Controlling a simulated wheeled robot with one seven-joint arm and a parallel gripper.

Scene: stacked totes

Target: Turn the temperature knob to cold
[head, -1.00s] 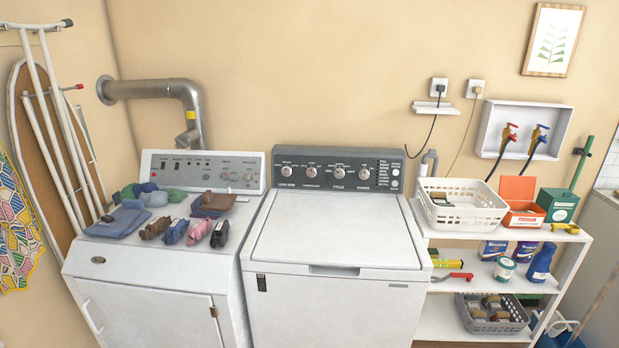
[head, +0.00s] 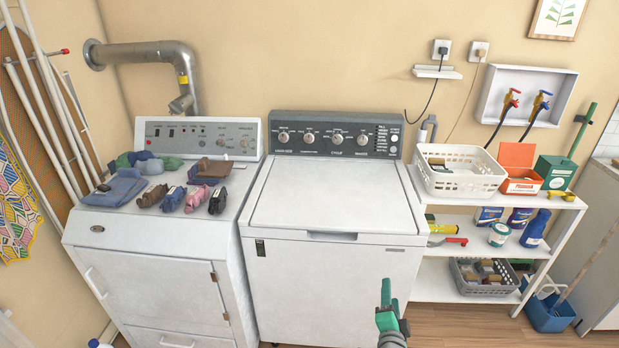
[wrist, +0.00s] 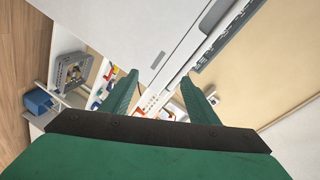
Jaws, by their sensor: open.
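The temperature knob (head: 309,138) is a small round silver knob, second from the left on the dark grey control panel (head: 349,121) of the white washer (head: 335,200). The printing around it is too small to read for its setting. My green gripper (head: 394,306) is low in front of the washer's right side, well below and apart from the panel. In the wrist view the gripper (wrist: 158,84) is open, with nothing between its fingers. That view shows part of the panel (wrist: 225,38) tilted, but the temperature knob cannot be made out there.
A dryer (head: 150,235) stands left of the washer with folded cloth (head: 115,188) and several socks on top. A white shelf (head: 450,270) at right holds a white basket (head: 460,170), boxes and bottles. The washer lid (head: 335,195) is shut and clear.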

